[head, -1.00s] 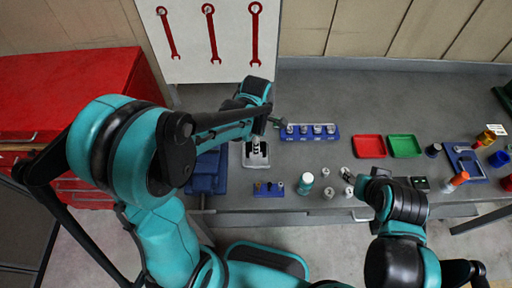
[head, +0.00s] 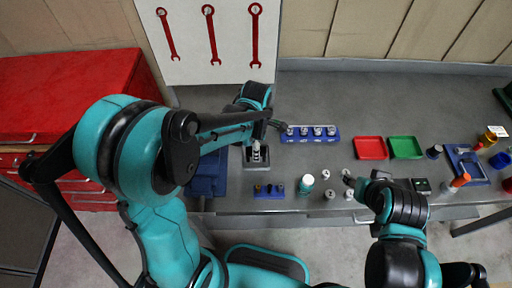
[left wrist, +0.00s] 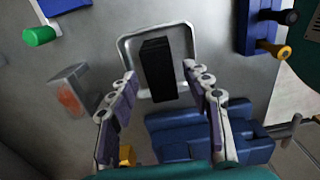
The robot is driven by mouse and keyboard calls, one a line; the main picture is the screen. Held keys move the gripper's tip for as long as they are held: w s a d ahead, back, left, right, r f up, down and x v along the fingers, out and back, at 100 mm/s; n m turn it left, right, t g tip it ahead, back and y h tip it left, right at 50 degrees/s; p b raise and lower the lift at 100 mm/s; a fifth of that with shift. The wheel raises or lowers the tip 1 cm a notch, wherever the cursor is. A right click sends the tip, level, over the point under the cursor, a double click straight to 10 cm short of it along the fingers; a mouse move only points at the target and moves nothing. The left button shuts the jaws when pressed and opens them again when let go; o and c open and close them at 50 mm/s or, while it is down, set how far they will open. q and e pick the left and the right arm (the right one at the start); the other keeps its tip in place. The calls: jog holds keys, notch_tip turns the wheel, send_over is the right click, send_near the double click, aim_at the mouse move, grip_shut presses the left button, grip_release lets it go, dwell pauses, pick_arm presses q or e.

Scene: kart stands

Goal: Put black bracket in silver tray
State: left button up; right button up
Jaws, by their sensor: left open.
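The silver tray (left wrist: 187,33) lies on the grey bench in the left wrist view. The black bracket (left wrist: 157,68) is a dark block within the tray's outline and appears to lie in it. My left gripper (left wrist: 160,78) is open, its fingers apart on either side of the bracket's near part, with gaps visible on both sides. In the head view the tray (head: 246,164) is partly hidden under my left gripper (head: 257,150). My right gripper (head: 349,182) is over the bench's front edge, small in view; its opening is unclear.
Blue bins (head: 208,175) stand just left of the tray. A blue holder (head: 310,139) with several silver parts is to its right, and a smaller blue rack (head: 269,196) is in front. Red (head: 370,148) and green (head: 405,147) trays lie further right. The back of the bench is clear.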

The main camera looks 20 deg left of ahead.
pick_arm(q)
notch_tip(320, 180, up, 12)
jog(key=p, duration=0.3)
jog(key=s+a+r+m+t, duration=0.1)
jog(key=s+m, duration=0.4)
jog(key=m, duration=0.5)
jog(key=s+a+r+m+t, duration=0.2)
jog(key=s+m+t, duration=0.3)
jog(key=m, duration=0.6)
jog(key=shift+s+a+r+t, duration=0.2)
jog(key=shift+a+t, duration=0.4)
jog(key=shift+a, duration=0.25)
jog(key=shift+f, duration=0.1)
notch_tip(320, 180, down, 7)
jog(key=b, duration=0.6)
jog(key=shift+b, duration=0.35)
